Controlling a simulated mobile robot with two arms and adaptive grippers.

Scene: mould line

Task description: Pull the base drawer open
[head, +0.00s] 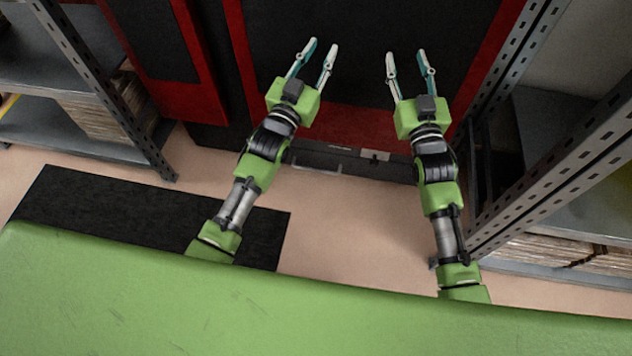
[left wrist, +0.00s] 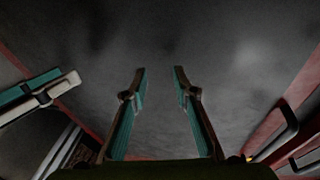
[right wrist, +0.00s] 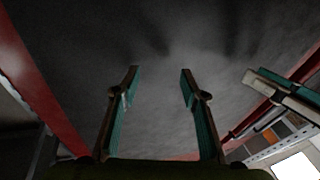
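The base drawer (head: 348,163) is a dark front low at the foot of the red and black machine, just above the floor. Its pale bar handle (head: 318,170) shows between my two arms, and the drawer looks shut. My left gripper (head: 323,45) is open and empty in front of the machine's dark panel, above the drawer. My right gripper (head: 405,54) is also open and empty, to the right at similar height. Both wrist views show parted fingers with nothing between them. Neither gripper touches the handle. My forearms hide parts of the drawer's ends.
The red and black machine (head: 342,122) fills the back. A grey perforated rack (head: 560,150) stands close to my right arm. Another shelf unit (head: 80,125) stands at the left. A black mat (head: 140,212) lies on the floor, and bare floor (head: 345,220) is free between my arms.

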